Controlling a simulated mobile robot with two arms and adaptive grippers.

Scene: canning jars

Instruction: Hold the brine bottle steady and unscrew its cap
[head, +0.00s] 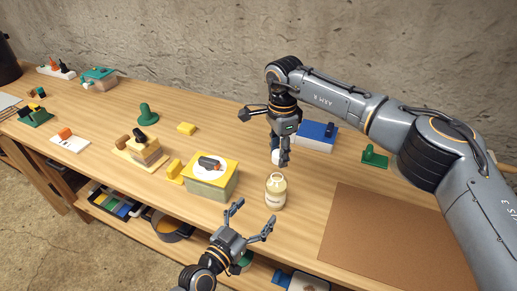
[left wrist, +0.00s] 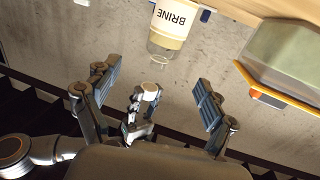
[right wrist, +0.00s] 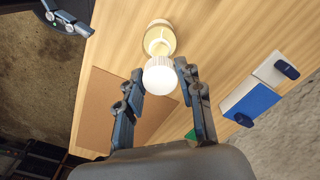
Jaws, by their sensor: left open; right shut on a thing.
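The brine bottle (head: 275,192), pale with a cream label, stands upright on the table near its front edge. Its neck shows bare in the head view. The label reads BRINE in the left wrist view (left wrist: 172,22). The white cap (right wrist: 160,75) is shut between the fingertips of my right gripper (head: 281,157), apart from the bottle and behind it in the head view. My left gripper (head: 254,212) is open and empty, in front of the bottle and not touching it. Both its fingers show spread in the left wrist view (left wrist: 152,80).
A yellow-topped green box (head: 211,181) stands left of the bottle. A brown mat (head: 385,240) lies bare on the right. A blue-topped box (head: 318,134) and a green piece (head: 374,157) are behind. Open shelves with trays (head: 117,206) sit under the table edge.

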